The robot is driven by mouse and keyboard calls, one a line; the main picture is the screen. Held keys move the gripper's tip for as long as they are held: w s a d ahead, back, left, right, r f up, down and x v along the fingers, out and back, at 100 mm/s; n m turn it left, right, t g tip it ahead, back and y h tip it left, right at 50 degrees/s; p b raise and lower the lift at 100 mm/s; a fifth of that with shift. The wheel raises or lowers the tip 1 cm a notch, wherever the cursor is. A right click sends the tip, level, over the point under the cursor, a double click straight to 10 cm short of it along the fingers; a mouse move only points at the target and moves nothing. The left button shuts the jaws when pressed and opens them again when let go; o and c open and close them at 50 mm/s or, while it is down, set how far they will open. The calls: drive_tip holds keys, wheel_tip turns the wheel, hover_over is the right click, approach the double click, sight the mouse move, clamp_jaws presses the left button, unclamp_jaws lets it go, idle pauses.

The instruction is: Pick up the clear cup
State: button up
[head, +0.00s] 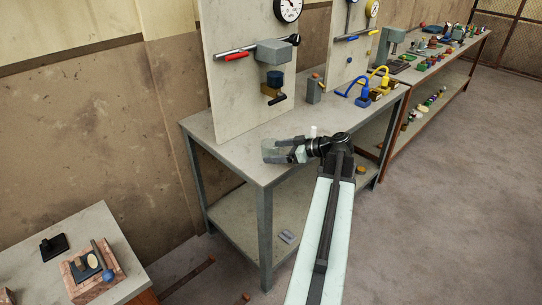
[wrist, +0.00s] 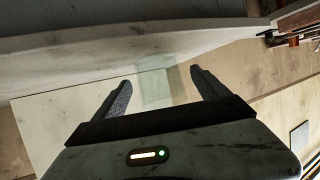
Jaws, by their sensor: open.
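The clear cup (head: 270,147) is a faint, greenish see-through shape at the front edge of the grey workbench (head: 228,146). It also shows in the wrist view as a pale translucent block (wrist: 154,86). My gripper (head: 273,152) points left over the bench edge, with its dark fingers apart. In the wrist view the two fingers (wrist: 160,78) stand on either side of the cup, with a visible gap to each. I cannot tell how deep the cup sits between them.
An upright panel (head: 240,75) with a gauge and a red-handled pipe stands behind. A small grey block (head: 314,90) and blue hose (head: 353,90) lie to the right. A lower table (head: 75,232) with a brick-coloured block is at lower left. Floor at right is clear.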

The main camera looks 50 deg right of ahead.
sight(263, 143)
drive_tip(key=x, duration=0.3)
drive_tip(key=shift+b, duration=0.3)
drive_tip(key=c, duration=1.5)
drive_tip(key=shift+o, duration=0.2)
drive_tip(key=shift+r+p, duration=0.5)
drive_tip(key=shift+p, duration=0.1)
wheel_tip(263, 143, up, 3)
drive_tip(key=p, duration=0.3)
drive_tip(key=shift+r, duration=0.2)
drive_tip(key=s+d, duration=0.3)
drive_tip(key=s, duration=0.4)
drive_tip(key=s+d, duration=0.3)
drive_tip(key=s, duration=0.5)
drive_tip(key=shift+d+r+p, duration=0.2)
drive_tip(key=shift+r+p, duration=0.05)
drive_tip(key=shift+p, duration=0.2)
